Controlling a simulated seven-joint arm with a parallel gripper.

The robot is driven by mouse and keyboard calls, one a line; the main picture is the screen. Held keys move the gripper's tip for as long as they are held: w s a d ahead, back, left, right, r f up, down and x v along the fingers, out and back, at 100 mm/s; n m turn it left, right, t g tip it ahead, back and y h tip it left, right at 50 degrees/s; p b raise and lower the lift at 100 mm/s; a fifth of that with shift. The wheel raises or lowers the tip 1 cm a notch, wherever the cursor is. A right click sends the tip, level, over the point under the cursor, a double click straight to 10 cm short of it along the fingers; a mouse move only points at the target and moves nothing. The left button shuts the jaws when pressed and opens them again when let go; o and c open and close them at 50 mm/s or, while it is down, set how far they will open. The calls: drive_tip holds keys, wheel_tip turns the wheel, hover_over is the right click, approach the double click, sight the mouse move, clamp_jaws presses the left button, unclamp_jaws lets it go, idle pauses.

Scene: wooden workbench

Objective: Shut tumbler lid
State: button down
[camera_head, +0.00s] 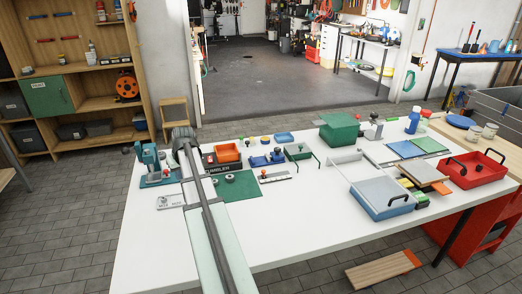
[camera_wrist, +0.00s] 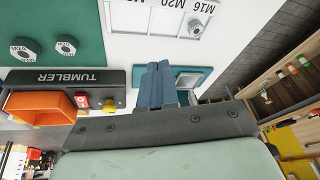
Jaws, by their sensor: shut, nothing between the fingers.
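The tumbler is a black unit lettered TUMBLER (camera_head: 213,168) with an orange hollow, box-like part (camera_head: 227,152) at its back. In the wrist view the black unit (camera_wrist: 70,78) is at the left. There the orange part (camera_wrist: 40,108) shows its hollow side, beside a red button (camera_wrist: 82,100) and a yellow knob (camera_wrist: 108,103). I cannot tell which part is the lid. My gripper (camera_wrist: 158,68) is shut and empty, to the right of the tumbler in the wrist view and apart from it. In the head view my arm hides the fingers and the tumbler's left end.
A teal press-like device (camera_head: 151,166) stands left of my arm; its base (camera_wrist: 193,78) shows behind my fingers. A green mat (camera_head: 232,188) with round parts lies in front of the tumbler. Small blue fixtures (camera_head: 266,160) and a green box (camera_head: 298,151) stand to the right.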

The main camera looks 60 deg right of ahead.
sight(262, 149)
drive_tip(key=s+d+r+m+g+h, duration=0.1)
drive_tip(key=s+d+r+m, duration=0.25)
drive_tip(key=s+d, duration=0.9)
drive_tip(key=s+d+r+m+h, duration=0.2)
drive_tip(key=s+d+r, duration=0.2)
drive_tip(key=s+d, duration=0.85)
drive_tip(key=shift+w+d+f, duration=1.15)
drive_tip(key=shift+d+f, duration=0.3)
drive_tip(key=shift+f, duration=0.1)
drive_tip(key=shift+w+d+f, duration=1.2)
drive_tip(key=shift+d+f, duration=0.25)
drive_tip(key=shift+f, duration=0.15)
drive_tip(key=shift+w+d+f, duration=1.15)
drive_tip(key=shift+d+f, duration=0.3)
drive_tip(key=shift+f, duration=0.1)
drive_tip(key=shift+d+n, duration=0.15)
drive_tip(key=shift+n, duration=0.1)
